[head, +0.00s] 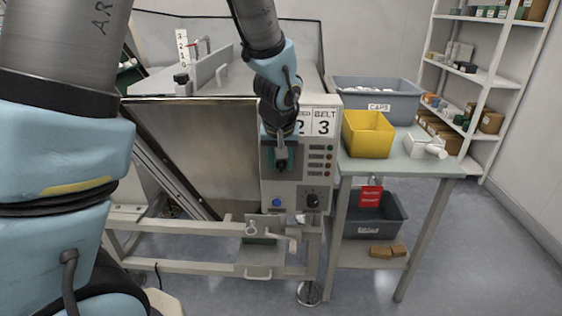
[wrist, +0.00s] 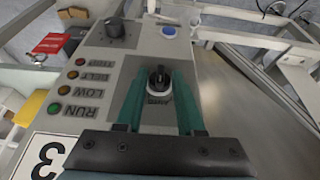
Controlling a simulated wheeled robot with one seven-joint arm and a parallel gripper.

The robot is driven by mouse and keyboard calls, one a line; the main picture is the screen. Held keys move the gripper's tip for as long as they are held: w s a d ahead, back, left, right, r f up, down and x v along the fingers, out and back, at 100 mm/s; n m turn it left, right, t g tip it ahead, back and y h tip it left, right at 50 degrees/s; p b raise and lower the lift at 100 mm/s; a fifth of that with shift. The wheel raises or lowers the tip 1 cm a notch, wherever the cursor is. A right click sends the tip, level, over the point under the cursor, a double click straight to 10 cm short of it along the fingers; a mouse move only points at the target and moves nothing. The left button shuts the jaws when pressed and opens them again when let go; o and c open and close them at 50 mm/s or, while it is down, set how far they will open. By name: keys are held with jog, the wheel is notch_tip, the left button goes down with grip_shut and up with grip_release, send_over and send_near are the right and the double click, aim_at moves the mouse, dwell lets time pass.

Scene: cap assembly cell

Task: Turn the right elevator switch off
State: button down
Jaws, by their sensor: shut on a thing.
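My gripper (head: 281,163) is at the grey control panel (head: 298,180) of the conveyor machine. In the wrist view my gripper (wrist: 158,78) has its teal fingers on both sides of a black rotary switch (wrist: 158,74) with a pale round base. The fingers are shut on its knob. My gripper hides most of this switch in the head view.
The panel also carries a black knob (head: 312,200), a blue button (head: 277,203) and indicator lights, RUN (wrist: 56,108) looking green. A table at the right holds a yellow bin (head: 368,135) and a grey CAPS bin (head: 405,105). A red tag (head: 371,196) hangs below.

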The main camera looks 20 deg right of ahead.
jog(key=shift+a+r+h+p, duration=0.1)
jog(key=shift+r+h+p, duration=0.15)
jog(key=shift+p, duration=0.6)
jog(key=shift+w+a+g+h+p, duration=0.15)
jog(key=shift+g+h+p, duration=0.15)
jog(key=shift+p, duration=0.55)
jog(key=h+p, duration=0.1)
jog(key=p, duration=0.3)
jog(key=shift+a+n+g+h, duration=0.1)
jog(key=shift+n+g+h, duration=0.2)
jog(key=shift+n+h, duration=0.1)
jog(key=h+p, duration=0.2)
jog(key=p, duration=0.1)
jog(key=g+h+p, duration=0.1)
jog(key=p, duration=0.1)
jog(key=shift+w+a+f+n, duration=0.1)
jog(key=shift+a+f+n, duration=0.15)
jog(key=shift+n, duration=0.15)
jog(key=shift+f+g+h+p, duration=0.15)
jog(key=shift+g+h+p, duration=0.25)
jog(key=shift+h+p, duration=0.3)
jog(key=shift+f+h, duration=0.1)
jog(key=shift+h, duration=0.25)
jog(key=c, duration=0.5)
grip_release()
jog(key=shift+c, duration=0.2)
